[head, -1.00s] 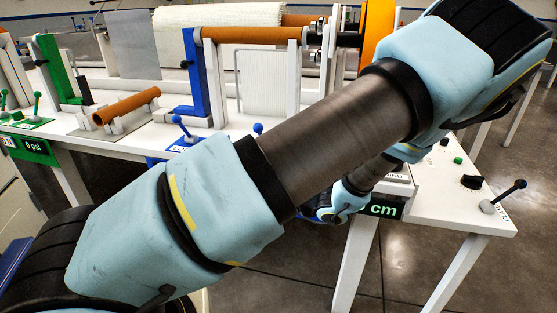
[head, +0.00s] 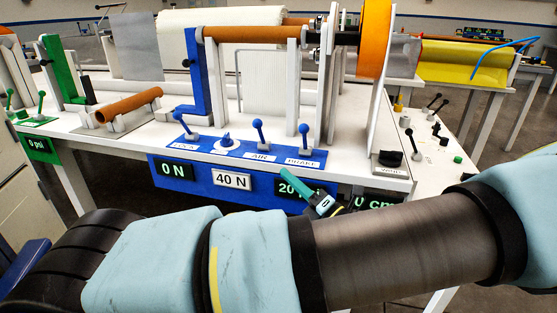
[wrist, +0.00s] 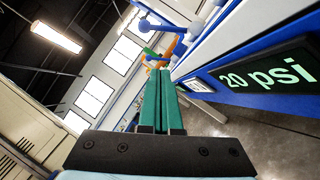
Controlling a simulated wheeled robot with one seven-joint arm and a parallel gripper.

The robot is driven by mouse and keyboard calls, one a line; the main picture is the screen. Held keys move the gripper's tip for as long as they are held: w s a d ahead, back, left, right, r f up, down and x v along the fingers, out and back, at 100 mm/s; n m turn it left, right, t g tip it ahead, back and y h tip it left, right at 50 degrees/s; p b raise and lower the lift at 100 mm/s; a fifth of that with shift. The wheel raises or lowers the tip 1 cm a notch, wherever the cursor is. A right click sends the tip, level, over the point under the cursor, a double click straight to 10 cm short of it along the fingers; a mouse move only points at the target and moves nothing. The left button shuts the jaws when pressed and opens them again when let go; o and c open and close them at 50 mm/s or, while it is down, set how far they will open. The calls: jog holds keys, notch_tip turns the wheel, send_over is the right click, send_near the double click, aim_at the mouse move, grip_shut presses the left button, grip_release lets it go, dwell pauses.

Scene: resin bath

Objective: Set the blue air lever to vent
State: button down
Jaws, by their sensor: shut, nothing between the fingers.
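The blue air lever (head: 259,131) stands on the blue-edged front panel above the AIR label, its ball end up and leaning slightly left in the head view. My gripper (head: 285,173) is shut and empty, with teal fingers. It is in front of the panel's front face, below and to the right of the air lever, apart from it. In the wrist view the closed fingers (wrist: 163,72) point toward blue lever parts (wrist: 195,26) near the panel edge; I cannot tell which lever these are. The 20 psi display (wrist: 268,78) is right of the fingers, and partly covered in the head view.
The blue brake lever (head: 303,135) stands right of the air lever. A blue knob (head: 226,141) and another blue lever (head: 181,124) are to its left. An orange roller (head: 252,35) and white posts rise behind. Free room lies in front of the panel.

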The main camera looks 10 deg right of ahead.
aim_at(261, 134)
jog(key=shift+w+d+r+p+x, duration=0.2)
jog(key=shift+d+x, duration=0.15)
jog(key=shift+x, duration=1.65)
jog(key=shift+w+d+r+p+x, duration=0.15)
jog(key=shift+d+x, duration=0.25)
jog(key=shift+x, duration=1.65)
jog(key=shift+w+d+r+p+x, duration=0.2)
jog(key=shift+d+x, duration=0.15)
jog(key=shift+x, duration=1.65)
jog(key=shift+r, duration=0.15)
jog(key=shift+r+p, duration=0.1)
jog(key=shift+p, duration=0.45)
jog(key=shift+d+m+p, duration=0.1)
jog(key=shift+m+p, duration=0.25)
jog(key=shift+m, duration=0.05)
jog(key=shift+h, duration=0.3)
